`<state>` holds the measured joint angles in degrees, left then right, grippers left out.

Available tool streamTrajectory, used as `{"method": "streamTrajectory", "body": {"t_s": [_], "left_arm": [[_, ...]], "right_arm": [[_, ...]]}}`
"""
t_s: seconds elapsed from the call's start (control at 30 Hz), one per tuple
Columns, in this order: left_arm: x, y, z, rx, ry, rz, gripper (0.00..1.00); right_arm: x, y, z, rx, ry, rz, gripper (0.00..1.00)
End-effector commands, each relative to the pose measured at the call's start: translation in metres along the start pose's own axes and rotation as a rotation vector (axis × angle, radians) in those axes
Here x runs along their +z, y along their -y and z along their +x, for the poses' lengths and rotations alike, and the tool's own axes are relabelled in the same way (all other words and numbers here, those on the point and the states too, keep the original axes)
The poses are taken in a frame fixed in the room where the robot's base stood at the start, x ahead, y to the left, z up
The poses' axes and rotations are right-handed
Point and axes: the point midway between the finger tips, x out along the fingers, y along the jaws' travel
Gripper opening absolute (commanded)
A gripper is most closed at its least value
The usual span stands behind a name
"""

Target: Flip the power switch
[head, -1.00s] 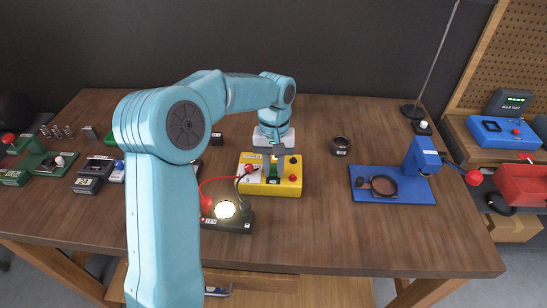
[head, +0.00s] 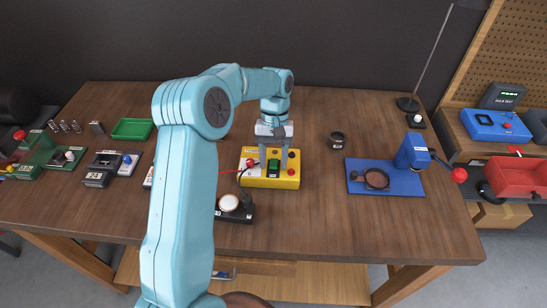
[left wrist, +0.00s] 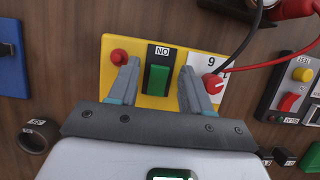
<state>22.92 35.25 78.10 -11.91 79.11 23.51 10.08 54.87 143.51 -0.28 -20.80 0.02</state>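The power switch is a green rocker (head: 274,168) in a black frame on a yellow box (head: 288,181). It also shows in the left wrist view (left wrist: 158,79), with an ON label beside it. My left gripper (head: 273,153) is open and empty above the box. In the left wrist view its two fingers (left wrist: 158,82) are apart, one on each side of the switch. I cannot tell whether either finger touches the box. A lamp (head: 229,203) on a black base, near the box, is unlit. My right gripper is not in view.
Red and black leads run from the box. A green tray (head: 132,129) and small devices are at left. The table's front right is clear.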

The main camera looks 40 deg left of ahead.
Motion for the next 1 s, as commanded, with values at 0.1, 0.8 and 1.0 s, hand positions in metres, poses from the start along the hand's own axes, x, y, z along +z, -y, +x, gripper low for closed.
{"method": "streamTrajectory", "body": {"t_s": [0.1, 0.8, 1.0], "left_arm": [[0.000, 0.000, 0.000, 0.000, 0.001, 0.000, 0.49], [0.001, -0.001, -0.132, 0.000, -0.001, -0.001, 0.49], [0.001, 0.000, -0.157, -0.001, 0.000, 0.000, 0.49]], "right_arm": [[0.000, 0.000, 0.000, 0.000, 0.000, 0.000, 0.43], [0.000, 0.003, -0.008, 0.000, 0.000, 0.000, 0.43], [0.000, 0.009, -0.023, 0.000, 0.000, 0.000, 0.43]]}}
